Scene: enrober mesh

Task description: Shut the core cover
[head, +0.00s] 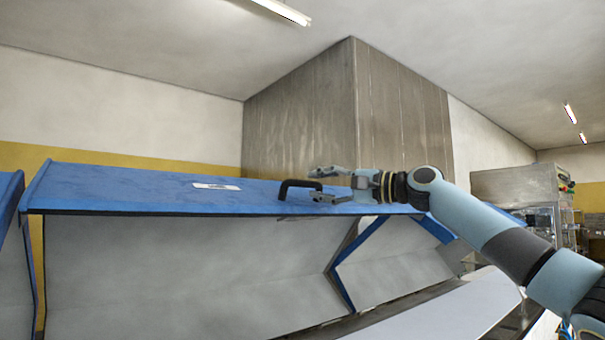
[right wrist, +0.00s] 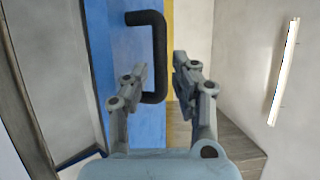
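The core cover (head: 120,188) is a long blue lid with a grey underside, standing raised and open across the head view. A black bar handle (head: 284,187) sits on its blue outer face near the right end. My right gripper (head: 321,185) is at the handle's right side with its fingers apart. In the right wrist view, the handle (right wrist: 160,50) stands out from the blue cover (right wrist: 130,75). Its lower end shows between the two fingertips (right wrist: 160,85), with a gap to the right finger. Contact with the left finger cannot be told. My left gripper is out of view.
Another blue-edged cover (head: 10,195) stands at the far left. A blue-edged grey panel (head: 385,262) lies under the cover's right end. A tall grey metal housing (head: 300,115) rises behind. A steel machine (head: 515,187) stands at the right.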

